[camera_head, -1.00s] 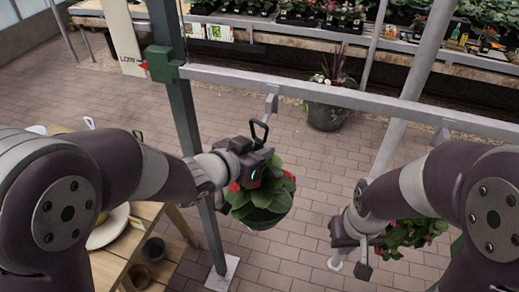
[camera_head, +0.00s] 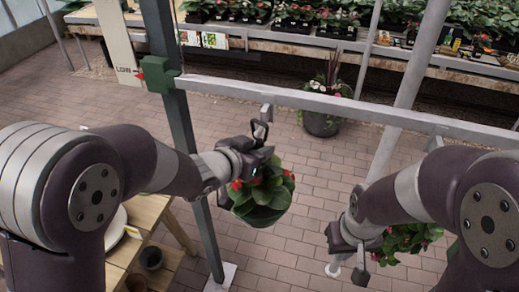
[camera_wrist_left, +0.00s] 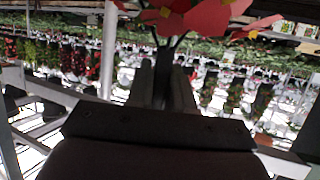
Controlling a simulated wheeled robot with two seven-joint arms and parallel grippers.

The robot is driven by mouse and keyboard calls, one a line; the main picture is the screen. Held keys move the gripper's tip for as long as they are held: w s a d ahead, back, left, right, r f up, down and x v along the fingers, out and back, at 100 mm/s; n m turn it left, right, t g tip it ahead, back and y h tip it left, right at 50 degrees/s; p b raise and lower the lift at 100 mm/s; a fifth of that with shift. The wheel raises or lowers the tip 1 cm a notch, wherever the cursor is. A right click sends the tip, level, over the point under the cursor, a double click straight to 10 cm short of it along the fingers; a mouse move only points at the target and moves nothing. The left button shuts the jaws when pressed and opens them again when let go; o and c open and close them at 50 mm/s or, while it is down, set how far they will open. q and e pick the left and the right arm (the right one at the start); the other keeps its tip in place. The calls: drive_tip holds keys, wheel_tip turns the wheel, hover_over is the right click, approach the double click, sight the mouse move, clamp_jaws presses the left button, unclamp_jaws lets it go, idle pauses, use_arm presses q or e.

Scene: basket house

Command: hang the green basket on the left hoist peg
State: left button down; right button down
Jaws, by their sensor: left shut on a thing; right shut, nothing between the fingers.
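The green basket (camera_head: 262,216), with leaves and red flowers, hangs from my left gripper (camera_head: 262,152). That gripper is shut on its dark hanger, whose open hook (camera_head: 260,130) stands up above the fingers. In the left wrist view my left gripper (camera_wrist_left: 160,85) is closed around a dark upright, with red flowers above. The left hoist peg (camera_head: 266,110) is on the grey bar (camera_head: 300,100), just above and behind the hook in the picture. Whether hook and peg touch I cannot tell. My right gripper (camera_head: 360,258) is shut and empty, lower right.
Another red-flowered plant (camera_head: 408,238) is behind my right gripper. A dark post (camera_head: 178,110) with a green clamp (camera_head: 160,72) carries the bar. A wooden table (camera_head: 150,215) is at left. A potted plant (camera_head: 322,122) stands on the brick floor beyond the bar.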

use_arm(q)
drive_tip(key=shift+w+d+r, duration=0.15)
drive_tip(key=shift+w+d, duration=0.1)
drive_tip(key=shift+w, duration=0.5)
drive_tip(key=shift+w+f+b, duration=0.1)
drive_tip(key=shift+f+b, duration=0.35)
drive_tip(key=shift+f, duration=0.35)
